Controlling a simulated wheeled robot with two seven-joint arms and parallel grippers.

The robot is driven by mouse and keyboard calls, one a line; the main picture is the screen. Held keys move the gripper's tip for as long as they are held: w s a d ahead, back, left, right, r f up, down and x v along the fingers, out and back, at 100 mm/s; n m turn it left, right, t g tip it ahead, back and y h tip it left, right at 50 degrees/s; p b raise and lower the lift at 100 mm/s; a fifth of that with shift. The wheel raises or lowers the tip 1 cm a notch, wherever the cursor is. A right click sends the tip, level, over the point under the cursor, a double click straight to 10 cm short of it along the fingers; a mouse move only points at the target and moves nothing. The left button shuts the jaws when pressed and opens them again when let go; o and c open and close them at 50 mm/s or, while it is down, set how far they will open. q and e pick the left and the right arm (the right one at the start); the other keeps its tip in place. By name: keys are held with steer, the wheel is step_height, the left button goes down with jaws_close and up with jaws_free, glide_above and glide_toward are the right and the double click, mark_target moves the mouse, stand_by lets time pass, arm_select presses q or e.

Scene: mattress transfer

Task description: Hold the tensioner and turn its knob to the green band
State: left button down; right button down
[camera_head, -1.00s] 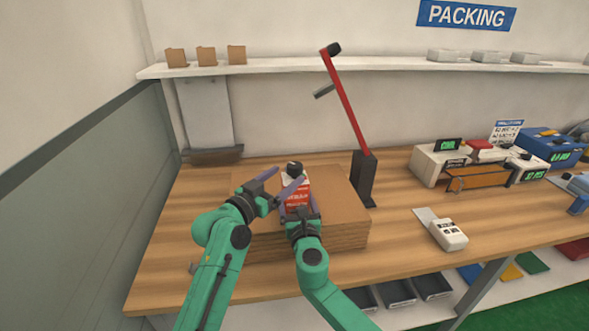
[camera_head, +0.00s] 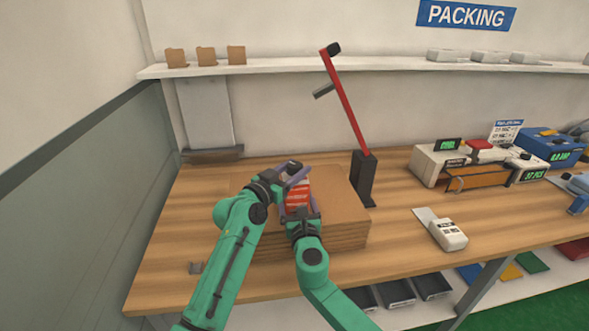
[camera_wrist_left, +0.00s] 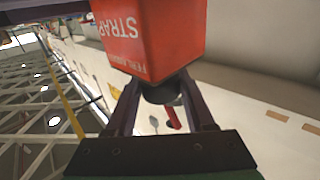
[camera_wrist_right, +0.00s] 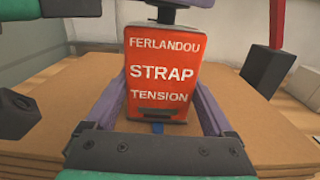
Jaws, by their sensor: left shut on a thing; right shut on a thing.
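The tensioner (camera_head: 297,190) is a red box with white letters "FERLANDOU STRAP TENSION". It stands upright over the cardboard stack; the right wrist view shows its lettered face (camera_wrist_right: 163,75). My right gripper (camera_head: 300,210) is shut on its body, one finger on each side. The knob is a black cylinder on its top end, seen in the left wrist view (camera_wrist_left: 162,92). My left gripper (camera_head: 294,174) is shut on the knob, with its fingers on both sides of it. I see no green band or pointer in these views.
Flat cardboard sheets (camera_head: 342,205) lie stacked under the grippers. A dark post with a red lever (camera_head: 346,110) stands just behind to the right. A white handheld device (camera_head: 448,234) and boxes with green displays are farther right.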

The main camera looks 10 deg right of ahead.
arm_select(q)
steer(key=shift+w+a+f+m+g+h, duration=0.1)
steer(key=shift+m+g+h, duration=0.45)
steer(key=shift+g, duration=0.2)
steer(key=shift+w+a+f+m+g+h, duration=0.1)
steer(key=shift+m+g+h, duration=0.35)
steer(key=shift+m+g, duration=0.25)
steer(key=shift+r+m+g, duration=0.1)
steer(key=shift+m+g, duration=0.15)
steer(key=shift+g, duration=0.1)
steer(key=shift+m+g+h, duration=0.3)
steer(key=shift+g+h, duration=0.3)
steer(key=shift+s+d+m+g, duration=0.1)
steer(key=shift+s+m+g, duration=0.05)
steer(key=shift+m+g, duration=0.3)
steer(key=shift+c, duration=1.3)
jaws_free()
steer(key=shift+r, duration=0.1)
steer(key=shift+s, duration=0.1)
steer(key=v, duration=1.2)
steer(key=shift+f, duration=0.3)
